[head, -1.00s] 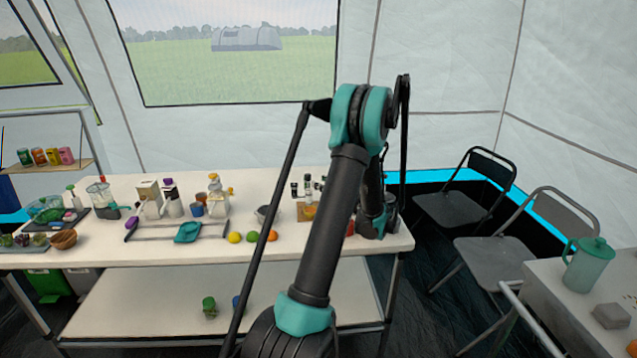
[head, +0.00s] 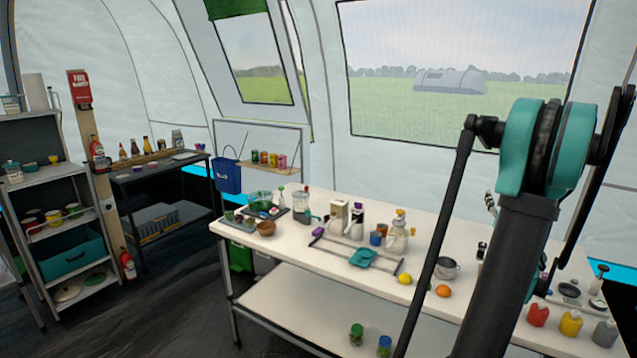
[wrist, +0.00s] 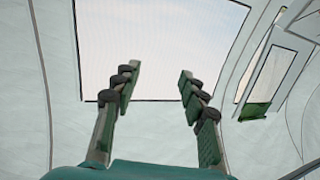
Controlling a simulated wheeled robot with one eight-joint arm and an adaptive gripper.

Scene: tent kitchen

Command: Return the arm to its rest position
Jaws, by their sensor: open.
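My gripper (wrist: 158,84) shows in the wrist view with its two green-padded fingers spread apart. Nothing is between them; behind them are the tent wall and a window. In the head view my arm rises from the bottom right, with its teal elbow in front of the window. The arm hides part of the right end of the table, and my gripper is not clearly visible there.
A long white table (head: 290,260) holds a grey pot (head: 447,268), a lemon (head: 404,279), an orange (head: 443,291) and several bottles. Grey shelves (head: 68,255) and a dark side table (head: 160,178) stand at the left. Dark floor (head: 150,315) lies open between.

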